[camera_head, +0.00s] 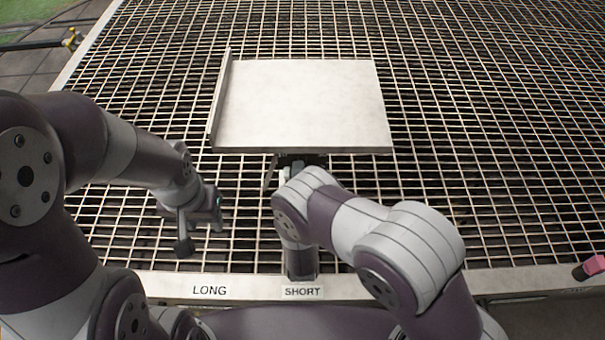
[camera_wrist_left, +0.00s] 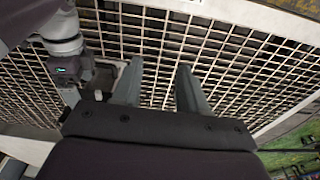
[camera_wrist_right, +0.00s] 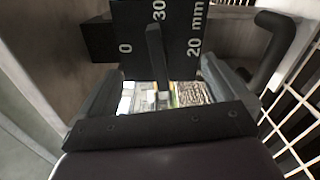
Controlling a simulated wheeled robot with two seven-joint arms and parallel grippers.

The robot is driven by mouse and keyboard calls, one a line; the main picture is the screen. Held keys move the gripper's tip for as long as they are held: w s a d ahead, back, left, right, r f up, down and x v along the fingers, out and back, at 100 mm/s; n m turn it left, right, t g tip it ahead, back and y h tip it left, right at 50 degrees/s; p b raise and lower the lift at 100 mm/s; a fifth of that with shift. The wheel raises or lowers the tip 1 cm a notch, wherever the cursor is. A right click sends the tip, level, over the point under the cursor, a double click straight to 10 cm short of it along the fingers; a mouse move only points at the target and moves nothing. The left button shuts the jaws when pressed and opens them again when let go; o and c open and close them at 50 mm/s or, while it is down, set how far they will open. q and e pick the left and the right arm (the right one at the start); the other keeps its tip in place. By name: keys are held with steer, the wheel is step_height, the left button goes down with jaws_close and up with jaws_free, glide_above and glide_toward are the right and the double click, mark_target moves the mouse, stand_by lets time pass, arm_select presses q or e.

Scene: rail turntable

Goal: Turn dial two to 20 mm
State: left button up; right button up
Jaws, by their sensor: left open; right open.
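A black dial plate (camera_wrist_right: 182,40) shows in the right wrist view with the marks 0, 30 and 20 mm. A dark upright pointer bar (camera_wrist_right: 155,55) stands in front of it, its tip just below the 30. No number naming the dial shows. My right gripper (camera_wrist_right: 158,85) is open, one finger on each side of the bar; I cannot tell whether either touches it. In the head view my right arm and the plate edge mostly hide this gripper. My left gripper (camera_wrist_left: 160,75) is open and empty above the grating; it shows in the head view (camera_head: 215,215) at left.
A pale metal plate (camera_head: 305,105) with a raised left edge lies over the grating (camera_head: 480,150). A dark curved handle (camera_wrist_right: 275,50) stands right of the dial. The front rail carries LONG (camera_head: 209,290) and SHORT (camera_head: 303,292) labels. A pink-ended object (camera_head: 592,267) is at far right.

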steer(key=s+p, duration=0.1)
steer(key=s, duration=0.4)
steer(key=shift+s, duration=0.25)
